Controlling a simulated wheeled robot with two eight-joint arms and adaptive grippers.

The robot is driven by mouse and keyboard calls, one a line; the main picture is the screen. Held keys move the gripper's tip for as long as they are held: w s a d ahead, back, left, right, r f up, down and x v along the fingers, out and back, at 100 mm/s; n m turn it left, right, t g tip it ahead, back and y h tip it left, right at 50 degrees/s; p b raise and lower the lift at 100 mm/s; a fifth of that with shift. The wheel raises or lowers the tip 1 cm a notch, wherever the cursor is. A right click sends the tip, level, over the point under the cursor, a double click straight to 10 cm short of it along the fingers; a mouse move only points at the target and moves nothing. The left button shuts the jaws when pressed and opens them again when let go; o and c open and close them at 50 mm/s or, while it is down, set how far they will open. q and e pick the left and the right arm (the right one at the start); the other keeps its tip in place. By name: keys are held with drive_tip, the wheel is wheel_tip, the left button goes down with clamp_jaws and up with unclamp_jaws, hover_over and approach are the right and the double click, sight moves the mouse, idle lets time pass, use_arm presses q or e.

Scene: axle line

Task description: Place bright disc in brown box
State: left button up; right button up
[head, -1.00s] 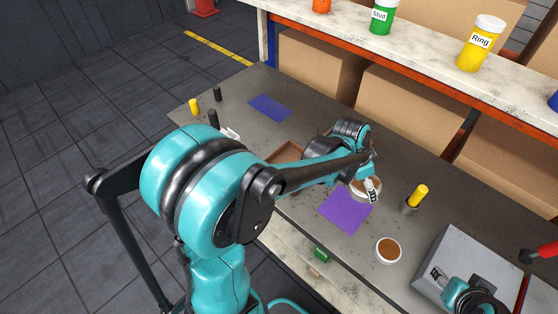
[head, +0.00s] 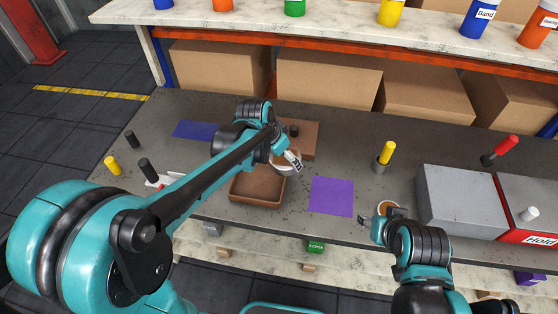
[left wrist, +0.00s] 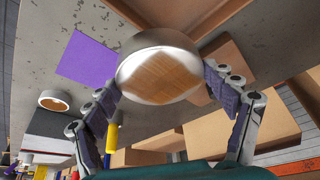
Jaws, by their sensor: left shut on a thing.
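My left gripper (head: 290,163) is shut on the bright disc (head: 281,169), a round pale-rimmed piece. In the left wrist view the disc (left wrist: 160,68) lies between the two fingers (left wrist: 162,90), its shiny face showing brown tones. The brown box (head: 257,187) is an open, shallow tray on the bench. In the head view the disc appears at the box's far right corner; its height above the bench is hard to tell. My right gripper (head: 384,228) is at the bench's front, close to a second white-rimmed round piece (head: 390,208); its fingers are too unclear to judge.
A purple mat (head: 331,197) lies right of the box and a blue mat (head: 196,130) behind left. A brown block (head: 303,142) with a dark piece stands behind the box. A yellow-topped holder (head: 385,157) and a grey case (head: 461,203) stand right. Dark and yellow pegs stand left.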

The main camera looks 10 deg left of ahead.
use_arm(q)
drive_tip(key=b, duration=0.2)
hover_over(262, 181)
drive_tip(key=s, duration=0.1)
drive_tip(key=f, duration=0.3)
drive_tip(key=a+f, duration=0.1)
drive_tip(key=f, duration=0.1)
drive_tip(key=shift+s, duration=0.15)
drive_tip(key=shift+f+b, duration=0.95)
drive_tip(key=shift+f, duration=1.05)
drive_tip(key=shift+f, duration=0.15)
drive_tip(key=o, duration=1.8)
drive_tip(key=shift+c, duration=0.2)
